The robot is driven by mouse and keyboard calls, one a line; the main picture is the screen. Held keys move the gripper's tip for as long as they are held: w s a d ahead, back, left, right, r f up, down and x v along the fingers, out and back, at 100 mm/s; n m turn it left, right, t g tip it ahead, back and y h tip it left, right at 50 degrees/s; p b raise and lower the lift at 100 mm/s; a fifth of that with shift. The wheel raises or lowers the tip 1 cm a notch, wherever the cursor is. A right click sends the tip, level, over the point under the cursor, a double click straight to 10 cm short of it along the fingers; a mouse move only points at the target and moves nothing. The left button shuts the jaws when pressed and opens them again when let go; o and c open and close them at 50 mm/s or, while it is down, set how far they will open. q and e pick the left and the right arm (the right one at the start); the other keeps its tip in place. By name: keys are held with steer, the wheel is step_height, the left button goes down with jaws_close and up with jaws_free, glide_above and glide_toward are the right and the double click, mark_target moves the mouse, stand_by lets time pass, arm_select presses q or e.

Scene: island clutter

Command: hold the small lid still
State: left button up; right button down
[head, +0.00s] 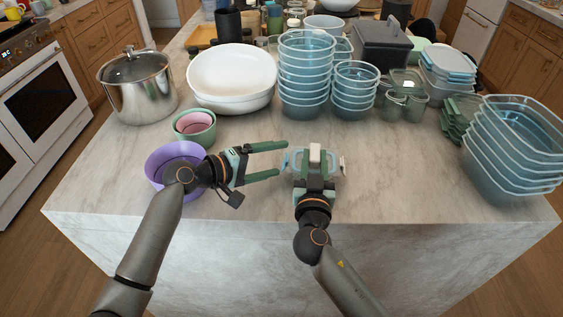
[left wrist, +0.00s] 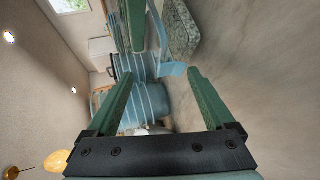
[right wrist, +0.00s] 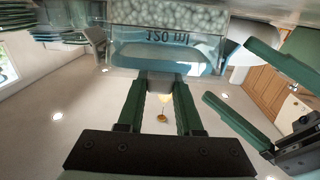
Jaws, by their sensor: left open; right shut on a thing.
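The small lid (head: 294,160) is light blue with side flaps and sits near the island's front, partly hidden by my right gripper (head: 315,158). In the right wrist view, the lid (right wrist: 150,66) shows a light-blue rim at the fingertips, beside a clear small container (right wrist: 180,16) marked "120 ml" that looks speckled. My right gripper is shut on the small lid. My left gripper (head: 284,160) is open and empty, just left of the lid, fingers pointing at it. In the left wrist view, the lid (left wrist: 172,69) lies beyond the open fingers.
A purple bowl (head: 155,160) sits under my left forearm, with nested green and pink bowls (head: 194,126) behind. A steel pot (head: 140,92), white dishes (head: 232,75), stacked clear containers (head: 305,70) and a right stack (head: 515,150) surround the area. Bare marble (head: 400,180) lies right of the lid.

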arm_select(q)
steer(key=shift+w+d+f, duration=0.25)
steer(key=shift+d, duration=0.2)
steer(key=shift+d, duration=0.1)
steer(key=shift+r, duration=0.25)
steer(key=shift+w+a+r, duration=0.1)
steer(key=shift+a+r, duration=0.05)
steer(key=shift+a, duration=0.75)
steer(key=shift+w+a+r, duration=0.1)
steer(key=shift+a+r, duration=0.1)
steer(key=shift+a, duration=0.7)
steer(key=shift+w+a+r, duration=0.1)
steer(key=shift+a+r, duration=0.05)
steer(key=shift+a, duration=0.75)
steer(key=shift+c, duration=0.2)
